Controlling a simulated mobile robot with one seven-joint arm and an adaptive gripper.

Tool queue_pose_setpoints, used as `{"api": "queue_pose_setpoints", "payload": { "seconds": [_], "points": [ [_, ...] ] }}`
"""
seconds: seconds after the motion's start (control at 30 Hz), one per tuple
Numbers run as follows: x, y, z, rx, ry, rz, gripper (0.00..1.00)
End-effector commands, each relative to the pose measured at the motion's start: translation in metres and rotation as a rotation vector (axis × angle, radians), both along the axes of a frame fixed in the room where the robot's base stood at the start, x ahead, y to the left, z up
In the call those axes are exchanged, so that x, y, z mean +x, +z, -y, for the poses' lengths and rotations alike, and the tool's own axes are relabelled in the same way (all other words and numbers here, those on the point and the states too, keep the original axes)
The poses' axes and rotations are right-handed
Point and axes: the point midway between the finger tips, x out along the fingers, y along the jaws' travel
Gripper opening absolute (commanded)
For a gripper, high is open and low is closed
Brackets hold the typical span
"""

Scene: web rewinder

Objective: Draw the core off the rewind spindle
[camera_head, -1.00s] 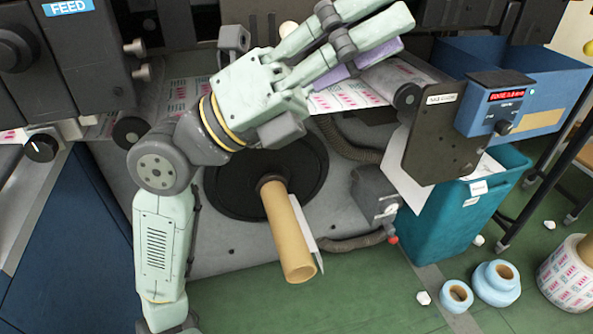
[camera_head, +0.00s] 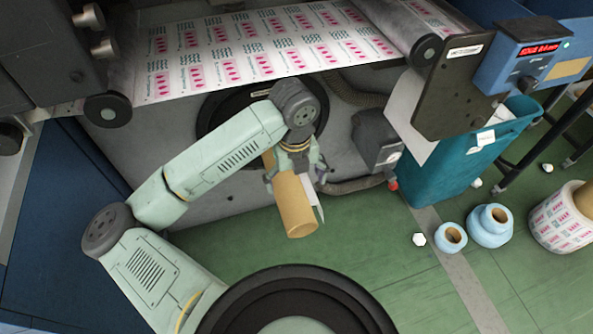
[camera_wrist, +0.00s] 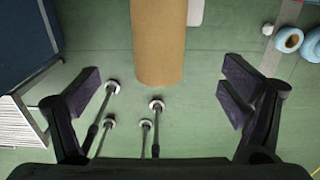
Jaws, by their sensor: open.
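The core (camera_head: 293,206) is a tan cardboard tube. It sticks out toward the viewer from the dark round flange (camera_head: 212,118) of the rewind spindle, which my arm partly covers. My gripper (camera_head: 293,178) is over the tube's middle with its fingers to either side. In the wrist view the core (camera_wrist: 158,45) comes down from the top between my open gripper's (camera_wrist: 158,95) fingers, with clear gaps on both sides. The spindle itself is hidden inside the core and behind my wrist.
A printed label web (camera_head: 240,50) runs above the flange. A teal bin (camera_head: 455,160) stands to the right, below a blue control box (camera_head: 530,55). Blue rolls (camera_head: 489,226) and a printed roll (camera_head: 562,222) lie on the green floor. The floor below the core is clear.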

Motion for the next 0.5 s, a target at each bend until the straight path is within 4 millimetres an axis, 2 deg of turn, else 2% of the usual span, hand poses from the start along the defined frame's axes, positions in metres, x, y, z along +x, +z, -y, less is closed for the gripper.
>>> {"api": "queue_pose_setpoints", "payload": {
  "seconds": [0.27, 0.5],
  "points": [
    [-0.001, -0.015, -0.002, 0.007, 0.004, -0.003, 0.92],
    [-0.001, -0.041, -0.001, 0.005, 0.004, -0.004, 0.92]
  ]
}}
